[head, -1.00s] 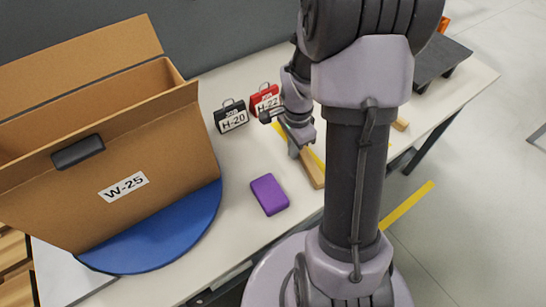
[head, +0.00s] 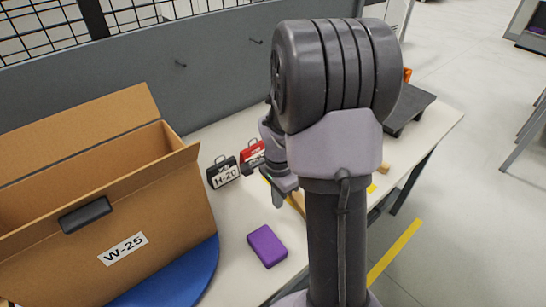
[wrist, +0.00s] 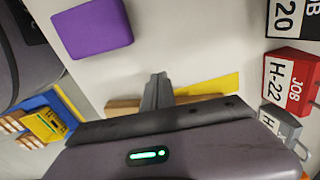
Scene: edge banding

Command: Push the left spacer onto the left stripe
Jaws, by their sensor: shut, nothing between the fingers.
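The left spacer, a wooden bar (head: 298,203), lies on the white table, partly hidden behind my arm. In the wrist view the spacer (wrist: 122,106) shows on both sides of the fingers. The left stripe (head: 265,180) is yellow and mostly hidden by my gripper; in the wrist view the stripe (wrist: 212,86) runs alongside the spacer's right part. I cannot tell whether they overlap. My gripper (head: 278,199) is shut and empty, its fingers (wrist: 157,84) pointing down close by the spacer. Contact cannot be told.
A purple block (head: 267,246) lies nearer on the table. Black H-20 (head: 223,173) and red H-22 (head: 252,154) job cases stand beyond the gripper. The W-25 carton (head: 120,225) stands on a blue disc (head: 190,280) at left. Another wooden piece (head: 384,167) lies right of my arm.

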